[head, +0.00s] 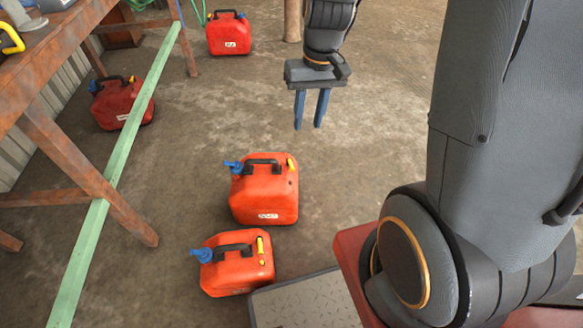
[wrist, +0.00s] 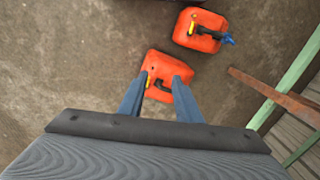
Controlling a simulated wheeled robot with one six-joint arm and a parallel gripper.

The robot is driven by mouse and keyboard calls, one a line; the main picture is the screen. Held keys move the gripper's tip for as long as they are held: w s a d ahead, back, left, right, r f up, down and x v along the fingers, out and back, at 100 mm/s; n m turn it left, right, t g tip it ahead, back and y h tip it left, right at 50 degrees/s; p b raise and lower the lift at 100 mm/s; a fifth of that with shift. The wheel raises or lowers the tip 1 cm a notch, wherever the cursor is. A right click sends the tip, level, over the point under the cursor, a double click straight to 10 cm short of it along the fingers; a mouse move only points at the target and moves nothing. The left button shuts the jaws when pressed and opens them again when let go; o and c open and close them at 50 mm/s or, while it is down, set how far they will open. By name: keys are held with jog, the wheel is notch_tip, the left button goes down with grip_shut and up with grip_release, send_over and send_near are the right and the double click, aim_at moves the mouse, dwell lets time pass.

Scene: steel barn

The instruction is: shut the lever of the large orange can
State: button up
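The large orange can (head: 264,196) stands on the floor near the middle of the head view, with a black handle, a blue spout at left and a small yellow lever (head: 290,165) at its top right. Whether the lever stands up or lies down, I cannot tell. My gripper (head: 308,127) is above and beyond the can, fingers pointing down, apart and empty. In the wrist view the large can (wrist: 164,66) shows beyond and between the fingertips (wrist: 159,79), its yellow lever (wrist: 148,81) near the left fingertip. No contact is visible. The spout is hidden there.
A smaller orange can (head: 236,275) with a yellow lever and blue spout stands close in front; the wrist view shows it too (wrist: 197,22). Two red cans (head: 229,38) (head: 118,104) stand farther back. A wooden table (head: 60,150) and green beam (head: 120,155) are at left.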

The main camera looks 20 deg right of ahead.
jog(key=y+b, duration=0.1)
jog(key=b, duration=1.4)
send_near(291, 164)
jog(key=f+b, duration=0.1)
jog(key=f, duration=0.1)
jog(key=a+f+b, duration=0.1)
jog(key=f, duration=0.2)
jog(key=f+b, duration=0.1)
jog(key=f, duration=0.1)
jog(key=shift+s+a+f, duration=0.15)
jog(key=shift+a+f, duration=0.05)
jog(key=shift+f, duration=0.15)
jog(key=shift+m, duration=0.3)
grip_shut()
